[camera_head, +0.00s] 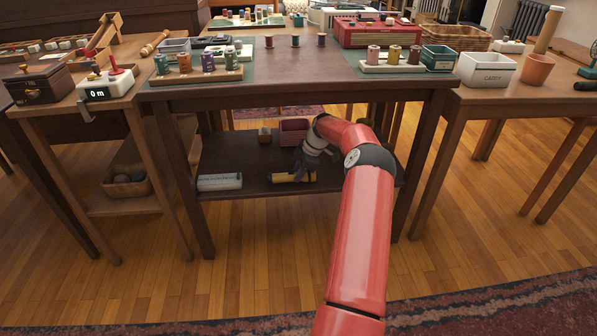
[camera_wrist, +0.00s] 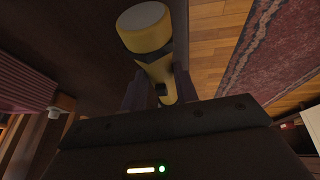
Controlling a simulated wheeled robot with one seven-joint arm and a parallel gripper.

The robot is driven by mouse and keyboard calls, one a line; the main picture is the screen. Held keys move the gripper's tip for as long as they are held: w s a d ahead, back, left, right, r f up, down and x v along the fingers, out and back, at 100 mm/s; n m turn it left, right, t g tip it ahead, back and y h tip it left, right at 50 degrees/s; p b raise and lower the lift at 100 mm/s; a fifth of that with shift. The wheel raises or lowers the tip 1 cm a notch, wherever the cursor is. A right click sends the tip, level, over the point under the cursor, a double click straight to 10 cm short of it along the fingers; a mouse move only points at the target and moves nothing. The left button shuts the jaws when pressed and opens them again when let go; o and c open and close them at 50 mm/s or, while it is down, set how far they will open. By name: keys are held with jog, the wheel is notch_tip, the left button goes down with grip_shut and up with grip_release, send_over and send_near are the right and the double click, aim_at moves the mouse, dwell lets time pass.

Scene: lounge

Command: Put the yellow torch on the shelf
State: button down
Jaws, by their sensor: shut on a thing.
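The yellow torch (camera_head: 285,178) is low under the dark middle table, at the front part of its lower shelf (camera_head: 235,155). My gripper (camera_head: 303,173) is shut on the torch. My arm reaches down and in from the right and hides part of the shelf. In the wrist view the torch (camera_wrist: 146,38) points away from my gripper (camera_wrist: 158,92), with its pale round end at the top and its yellow body between the two fingers. I cannot tell whether the torch touches the shelf or hangs just above it.
A dark red bin (camera_head: 293,131) and a small brown box (camera_head: 265,135) stand at the back. The shelf's left middle is clear. The tabletop (camera_head: 300,62) above holds spools and boxes.

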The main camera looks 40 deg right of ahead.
jog(key=shift+f, duration=0.3)
jog(key=c, duration=1.1)
grip_release()
jog(key=shift+r+p, duration=0.3)
jog(key=shift+r, duration=0.3)
jog(key=shift+s+d+r, duration=0.6)
jog(key=shift+s+d, duration=0.1)
jog(key=s+d, duration=0.3)
jog(key=s, duration=0.1)
jog(key=s+d, duration=0.3)
jog(key=d, duration=0.1)
jog(key=shift+s+b, duration=0.35)
jog(key=shift+d, duration=0.1)
